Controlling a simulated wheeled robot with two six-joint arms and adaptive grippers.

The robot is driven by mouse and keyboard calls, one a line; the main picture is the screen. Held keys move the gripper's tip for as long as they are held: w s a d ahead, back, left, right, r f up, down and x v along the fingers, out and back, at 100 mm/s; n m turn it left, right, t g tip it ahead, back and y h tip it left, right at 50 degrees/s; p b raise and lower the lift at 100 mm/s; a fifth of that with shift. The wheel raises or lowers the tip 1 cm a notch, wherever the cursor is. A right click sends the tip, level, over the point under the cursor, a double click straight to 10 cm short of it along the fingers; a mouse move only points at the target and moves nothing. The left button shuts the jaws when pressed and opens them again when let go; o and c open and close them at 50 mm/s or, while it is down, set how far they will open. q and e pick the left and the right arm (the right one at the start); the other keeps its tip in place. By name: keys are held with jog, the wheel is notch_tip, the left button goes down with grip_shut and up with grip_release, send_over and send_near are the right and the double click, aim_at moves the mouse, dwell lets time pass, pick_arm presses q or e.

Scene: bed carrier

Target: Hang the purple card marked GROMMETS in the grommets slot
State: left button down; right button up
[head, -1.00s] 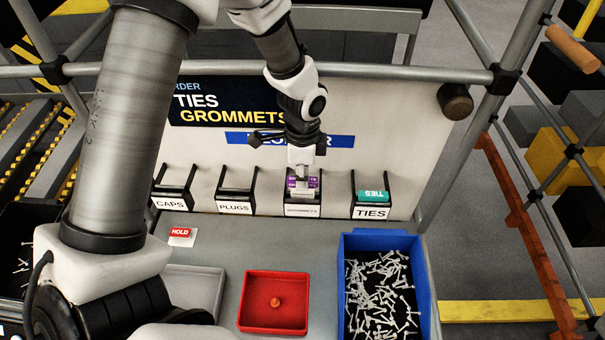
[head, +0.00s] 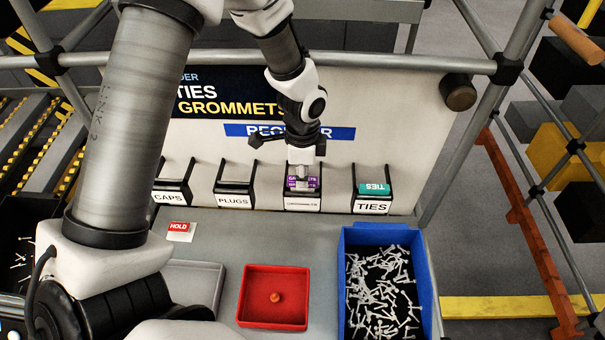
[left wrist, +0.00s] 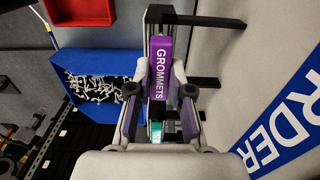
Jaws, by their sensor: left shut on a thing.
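The purple GROMMETS card (head: 294,183) is at the grommets slot (head: 303,203), the third slot along the panel, between the PLUGS and TIES slots. In the left wrist view the purple card (left wrist: 159,68) shows its white lettering, with dark slot arms close around its top. My left gripper (head: 302,176) is shut on the card, and its fingers (left wrist: 160,105) lie on both sides of it. Whether the card rests on the slot's base cannot be told. My right gripper is not in view.
The TIES slot (head: 373,207) holds a teal card (head: 374,189). The PLUGS (head: 234,201) and CAPS (head: 168,197) slots look empty. A red tray (head: 258,311) with an orange piece, a blue bin (head: 429,310) of white ties and a HOLD card (head: 180,228) are on the bench.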

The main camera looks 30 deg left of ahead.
pick_arm(q)
jog(key=shift+f+b, duration=0.4)
jog(key=shift+f, duration=0.3)
jog(key=c, duration=1)
grip_release()
jog(key=shift+r, duration=0.1)
notch_tip(320, 180, up, 12)
jog(key=shift+f, duration=0.1)
